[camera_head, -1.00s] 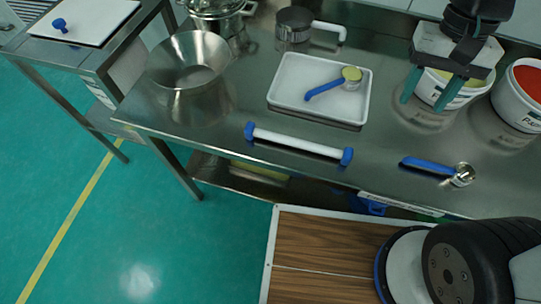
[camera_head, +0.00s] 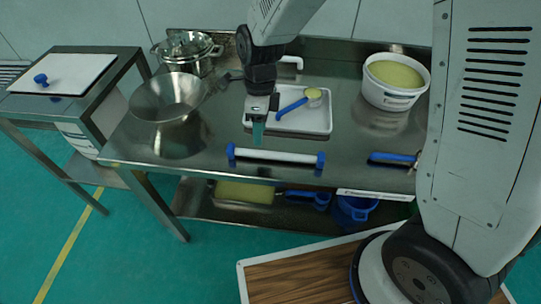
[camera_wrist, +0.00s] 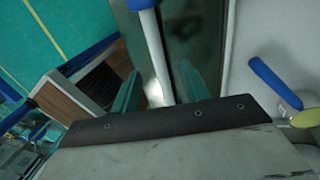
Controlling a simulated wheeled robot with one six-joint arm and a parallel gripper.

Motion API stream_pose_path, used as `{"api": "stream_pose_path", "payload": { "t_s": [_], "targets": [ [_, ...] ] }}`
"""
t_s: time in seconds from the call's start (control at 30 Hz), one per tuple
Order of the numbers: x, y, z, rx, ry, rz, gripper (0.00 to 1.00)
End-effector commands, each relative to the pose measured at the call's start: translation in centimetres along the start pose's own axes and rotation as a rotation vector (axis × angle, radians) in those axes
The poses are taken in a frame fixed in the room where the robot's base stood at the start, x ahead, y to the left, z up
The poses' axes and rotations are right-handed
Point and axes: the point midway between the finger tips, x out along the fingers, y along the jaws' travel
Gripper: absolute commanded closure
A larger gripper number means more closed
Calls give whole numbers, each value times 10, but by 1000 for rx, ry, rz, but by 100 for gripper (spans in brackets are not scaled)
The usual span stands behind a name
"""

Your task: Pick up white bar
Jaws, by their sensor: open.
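The white bar (camera_head: 275,156) with blue ends lies on the steel table along its front edge. My gripper (camera_head: 258,133) is above and behind the bar, left of its middle, with green fingers pointing down. In the wrist view the bar (camera_wrist: 152,45) runs between the two open fingers of my gripper (camera_wrist: 160,78), and one blue end shows at the top. The gap in height between fingers and bar is hard to tell. Nothing is held.
A white tray (camera_head: 318,131) with a blue-handled scoop (camera_head: 291,108) stands just behind the bar. A steel bowl (camera_head: 172,100) stands at left, a white bucket (camera_head: 390,98) at right. A blue-handled tool (camera_head: 392,159) lies right of the bar, partly hidden by my arm.

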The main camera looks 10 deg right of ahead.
Motion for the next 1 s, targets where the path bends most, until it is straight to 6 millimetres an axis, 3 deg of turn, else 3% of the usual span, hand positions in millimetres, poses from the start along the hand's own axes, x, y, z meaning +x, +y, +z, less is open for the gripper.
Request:
{"api": "stream_pose_path", "payload": {
  "t_s": [0.4, 0.73, 0.77, 0.9, 1.0],
  "targets": [
    [56, 1, -6, 2, 2, 3, 55],
    [64, 0, -7, 3, 0, 1, 55],
    [64, 0, -7, 3, 0, 1, 60],
    [63, 0, -7, 3, 0, 1, 99],
    [63, 0, -6, 3, 0, 0, 99]
  ]
}}
